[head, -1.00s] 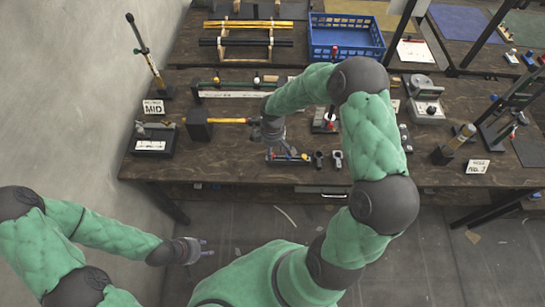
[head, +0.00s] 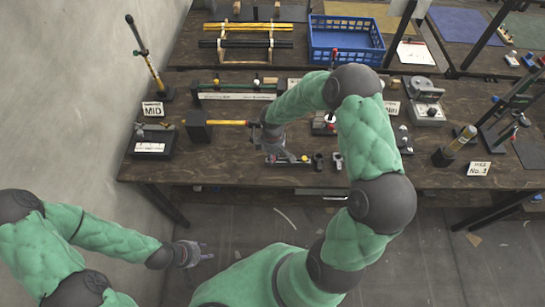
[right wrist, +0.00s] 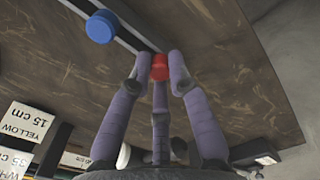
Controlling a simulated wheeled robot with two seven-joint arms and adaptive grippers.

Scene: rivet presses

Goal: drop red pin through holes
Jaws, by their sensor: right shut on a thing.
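The red pin (right wrist: 159,67) shows as a small red piece between the fingertips of my right gripper (right wrist: 160,62) in the right wrist view; the fingers are closed on it. In the head view my right gripper (head: 287,157) is low over a small pin tray (head: 303,163) near the table's front edge and hides part of it. A blue round pin head (right wrist: 100,27) sits beside the gripper in the wrist view. My left gripper (head: 208,251) hangs off the table at the lower left, empty, its fingers apart. I cannot make out the target holes clearly.
A black block (head: 198,127) with a yellow bar (head: 228,123) lies left of my right gripper. A long rail (head: 235,95) lies behind. A MID sign (head: 153,109) and a blue crate (head: 345,40) stand further off. Two small dark holders (head: 337,160) stand right of the tray.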

